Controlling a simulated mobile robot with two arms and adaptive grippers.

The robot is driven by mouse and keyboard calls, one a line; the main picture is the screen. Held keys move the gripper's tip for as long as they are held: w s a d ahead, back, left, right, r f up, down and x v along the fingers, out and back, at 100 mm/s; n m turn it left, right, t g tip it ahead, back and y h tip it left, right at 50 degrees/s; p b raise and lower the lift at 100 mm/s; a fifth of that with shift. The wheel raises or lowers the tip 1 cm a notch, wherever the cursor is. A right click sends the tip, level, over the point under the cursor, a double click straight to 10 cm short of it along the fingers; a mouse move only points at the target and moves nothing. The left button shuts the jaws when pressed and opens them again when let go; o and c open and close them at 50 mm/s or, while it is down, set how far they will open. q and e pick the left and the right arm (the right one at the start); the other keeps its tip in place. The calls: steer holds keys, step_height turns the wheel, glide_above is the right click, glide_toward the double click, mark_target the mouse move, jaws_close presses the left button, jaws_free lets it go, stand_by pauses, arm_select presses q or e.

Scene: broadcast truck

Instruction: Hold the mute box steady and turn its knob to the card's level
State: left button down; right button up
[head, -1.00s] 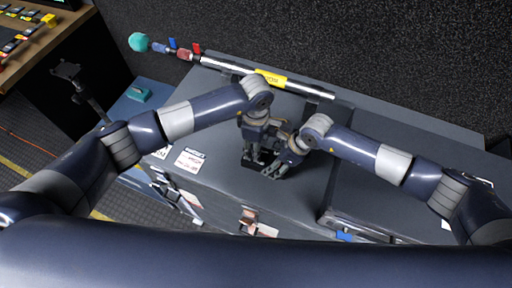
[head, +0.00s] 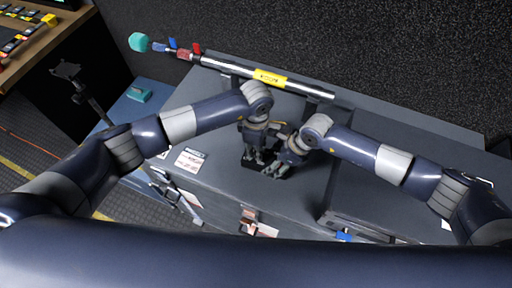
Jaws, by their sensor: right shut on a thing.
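The mute box (head: 256,165) is a small dark box on top of the grey case, mostly hidden under my two grippers. Its knob is hidden. My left gripper (head: 252,158) points down over the left part of the box; whether its fingers are open or shut is unclear. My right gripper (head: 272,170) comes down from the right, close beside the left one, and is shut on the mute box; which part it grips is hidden. A white card (head: 189,160) with dark and red print lies on the case to the left; its print is too small to read.
A silver pole (head: 225,66) with a yellow label (head: 270,78) lies along the back of the case. A teal ball (head: 139,42) is at its left end. The case top is clear at the right.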

arm_select(q)
steer(key=shift+n, duration=0.4)
steer(key=c, duration=1.4)
jaws_free()
step_height(320, 180, up, 12)
